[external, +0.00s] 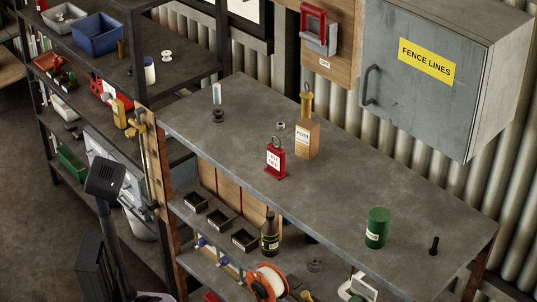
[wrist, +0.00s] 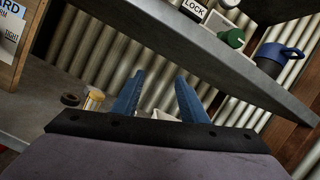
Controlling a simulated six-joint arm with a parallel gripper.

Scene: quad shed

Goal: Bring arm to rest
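My gripper (wrist: 158,85) shows in the wrist view as two blue fingers, spread apart with nothing held between them. They point toward a ribbed metal wall (wrist: 85,50). A black bar and a greyish-purple housing of mine fill the bottom of that view. In the external view my gripper cannot be made out. A small pale purple piece at the bottom edge there may be part of my arm, but I cannot tell.
The workbench (external: 350,185) holds a red tag stand (external: 275,160), a wooden post block (external: 307,140) and a green can (external: 376,228). A grey cabinet (external: 420,110) hangs above.

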